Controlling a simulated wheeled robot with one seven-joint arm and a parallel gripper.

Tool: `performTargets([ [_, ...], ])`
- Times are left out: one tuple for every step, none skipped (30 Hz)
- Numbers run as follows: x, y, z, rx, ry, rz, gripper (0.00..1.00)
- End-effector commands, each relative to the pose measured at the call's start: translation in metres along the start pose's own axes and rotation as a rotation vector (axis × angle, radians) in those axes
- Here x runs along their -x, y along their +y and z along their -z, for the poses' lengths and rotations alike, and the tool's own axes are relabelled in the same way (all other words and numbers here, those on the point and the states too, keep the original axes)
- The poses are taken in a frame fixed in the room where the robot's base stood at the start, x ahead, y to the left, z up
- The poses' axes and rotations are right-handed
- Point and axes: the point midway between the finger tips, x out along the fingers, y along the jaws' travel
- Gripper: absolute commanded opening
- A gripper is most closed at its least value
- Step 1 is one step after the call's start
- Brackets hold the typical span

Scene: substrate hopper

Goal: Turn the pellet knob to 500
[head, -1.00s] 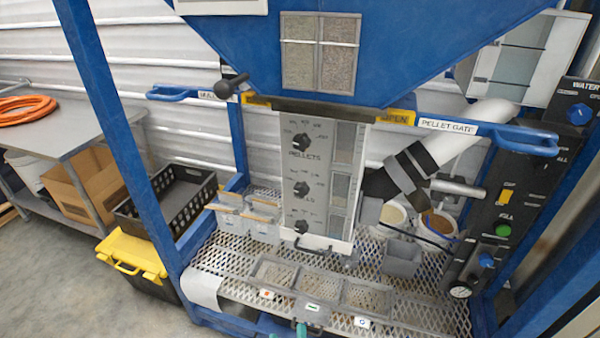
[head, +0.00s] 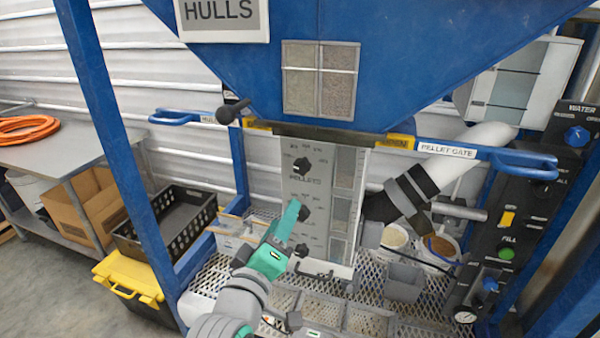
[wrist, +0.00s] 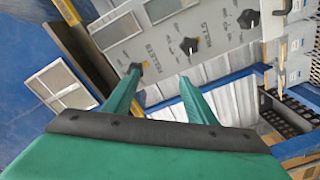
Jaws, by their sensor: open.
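The pellet knob (head: 301,165) is the black top knob on the grey dial panel (head: 325,180), above the word PELLETS. The numbers around it are too small to read, so I cannot tell its setting. My gripper (head: 296,207) is open and empty in front of the panel, lower than the pellet knob and by the middle knob (head: 305,214), which it partly covers. In the wrist view the pellet knob (wrist: 135,68) shows just past the left fingertip of my gripper (wrist: 160,78). The knob is not between the fingers, and I cannot tell whether they touch.
A third knob (head: 301,250) sits low on the panel. The blue hopper (head: 400,60) overhangs it, with the blue PELLET GATE handle (head: 525,162) at right. A white pipe (head: 465,150) and a black control panel (head: 525,215) stand right. A mesh shelf (head: 430,310) lies below.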

Motion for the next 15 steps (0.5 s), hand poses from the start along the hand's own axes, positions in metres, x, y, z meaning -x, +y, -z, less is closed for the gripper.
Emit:
performTargets([
  [0.001,0.015,0.011,-0.004,-0.003,-0.012,0.51],
  [0.001,0.021,0.014,-0.003,-0.009,-0.015,0.51],
  [0.002,0.028,0.019,-0.002,-0.015,-0.019,0.51],
  [0.003,0.033,0.021,-0.003,-0.019,-0.020,0.51],
  [0.003,0.037,0.024,-0.002,-0.023,-0.021,0.51],
  [0.004,0.042,0.027,-0.002,-0.027,-0.024,0.51],
  [0.005,0.044,0.028,-0.002,-0.031,-0.024,0.51],
  [0.005,0.047,0.029,-0.002,-0.034,-0.024,0.51],
  [0.006,0.049,0.031,-0.002,-0.036,-0.026,0.51],
  [0.006,0.051,0.031,-0.002,-0.037,-0.026,0.51],
  [0.005,0.051,0.032,-0.001,-0.039,-0.025,0.51],
  [0.004,0.052,0.032,0.000,-0.040,-0.025,0.51],
  [0.002,0.052,0.032,0.000,-0.041,-0.025,0.51],
  [-0.001,0.052,0.032,0.000,-0.042,-0.025,0.51],
  [-0.005,0.053,0.032,0.000,-0.042,-0.025,0.51],
])
